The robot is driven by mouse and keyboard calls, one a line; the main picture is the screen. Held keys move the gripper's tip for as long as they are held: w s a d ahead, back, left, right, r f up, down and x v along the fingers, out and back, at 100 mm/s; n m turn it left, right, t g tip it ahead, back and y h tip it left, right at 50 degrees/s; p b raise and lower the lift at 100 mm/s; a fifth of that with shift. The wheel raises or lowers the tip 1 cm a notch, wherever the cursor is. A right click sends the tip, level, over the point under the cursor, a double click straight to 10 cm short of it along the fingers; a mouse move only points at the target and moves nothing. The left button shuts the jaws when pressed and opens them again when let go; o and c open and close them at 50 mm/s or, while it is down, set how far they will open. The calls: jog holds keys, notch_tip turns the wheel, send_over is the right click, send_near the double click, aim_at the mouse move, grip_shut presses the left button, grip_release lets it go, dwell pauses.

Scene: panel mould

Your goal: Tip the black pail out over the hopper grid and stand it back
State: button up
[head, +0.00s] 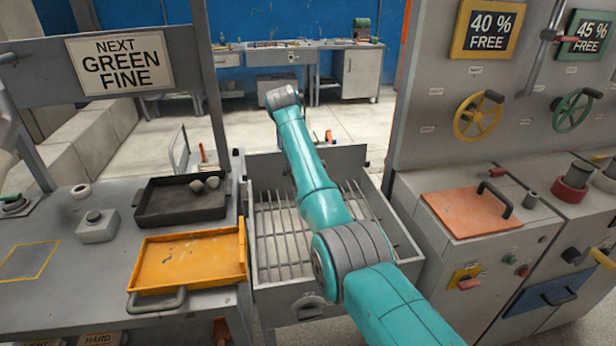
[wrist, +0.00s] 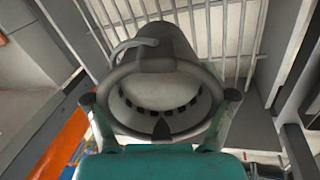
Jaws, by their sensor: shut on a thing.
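In the wrist view my gripper (wrist: 160,98) has its fingers on either side of a dark grey, round pail-like vessel (wrist: 160,62) and is shut on it. A curved handle shows at its upper left. Its round end faces the camera, with a pale inside and a ring of dark slots. The bars of the hopper grid (wrist: 205,28) show behind it; I cannot tell the gap between them or what the vessel contains. In the head view the hopper grid (head: 275,240) lies below my arm, and my gripper and the pail are hidden.
Left of the hopper, a bench carries an orange tray (head: 190,262) and a black tray (head: 180,205) with grey lumps. A sign (head: 121,62) reads NEXT GREEN FINE. On the right stand cabinets with a yellow handwheel (head: 477,116) and a green one (head: 571,110).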

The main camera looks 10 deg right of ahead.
jog(key=shift+h, duration=0.4)
jog(key=shift+a, duration=0.15)
jog(key=shift+a+f+h, duration=0.1)
jog(key=shift+a+h, duration=0.15)
jog(key=shift+h, duration=1.65)
jog(key=shift+d+y, duration=0.4)
jog(key=shift+y, duration=0.7)
jog(key=shift+a+y, duration=0.15)
jog(key=shift+y, duration=0.65)
